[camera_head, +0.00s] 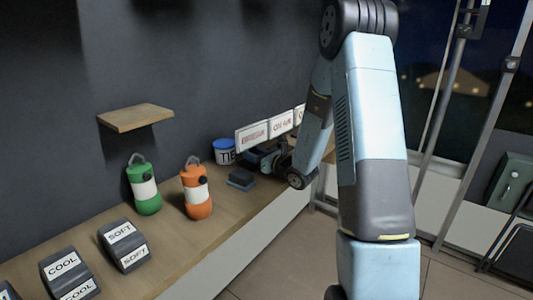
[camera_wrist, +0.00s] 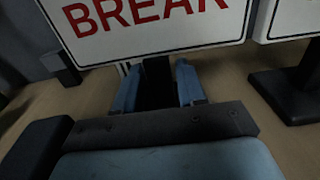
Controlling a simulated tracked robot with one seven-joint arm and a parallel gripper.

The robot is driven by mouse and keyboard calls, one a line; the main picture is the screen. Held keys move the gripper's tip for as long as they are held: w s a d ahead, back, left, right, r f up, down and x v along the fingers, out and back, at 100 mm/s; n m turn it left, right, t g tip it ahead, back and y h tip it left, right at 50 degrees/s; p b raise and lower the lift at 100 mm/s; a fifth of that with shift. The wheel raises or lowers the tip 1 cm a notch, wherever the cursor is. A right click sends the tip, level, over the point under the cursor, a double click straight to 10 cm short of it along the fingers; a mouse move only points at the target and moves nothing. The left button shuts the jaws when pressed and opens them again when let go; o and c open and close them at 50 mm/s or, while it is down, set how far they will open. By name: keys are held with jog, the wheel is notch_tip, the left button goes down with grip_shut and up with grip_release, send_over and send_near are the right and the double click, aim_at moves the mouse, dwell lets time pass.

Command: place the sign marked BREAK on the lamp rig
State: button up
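The sign marked BREAK (camera_wrist: 150,22) is a white board with red letters and a dark border, filling the top of the wrist view. In the head view it appears to be the leftmost white sign (camera_head: 251,137), its lettering too small to read surely. My gripper (camera_wrist: 157,85) is just below and in front of it, its two blue fingers apart. A dark upright piece (camera_wrist: 157,75) shows between the fingers; I cannot tell whether they touch it. Metal poles (camera_head: 436,100) at the right may be the lamp rig; I cannot tell.
An ON AIR sign (camera_head: 282,124) stands right of it, with another partly hidden. A blue tub (camera_head: 224,150), orange lantern (camera_head: 197,197) and green lantern (camera_head: 145,192) stand on the wooden counter (camera_head: 175,240). SOFT (camera_head: 123,245) and COOL (camera_head: 68,273) blocks are nearer. A shelf (camera_head: 136,118) juts above.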

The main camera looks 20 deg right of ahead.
jog(key=shift+o, duration=1.4)
jog(key=shift+s+f, duration=0.1)
jog(key=shift+f, duration=0.25)
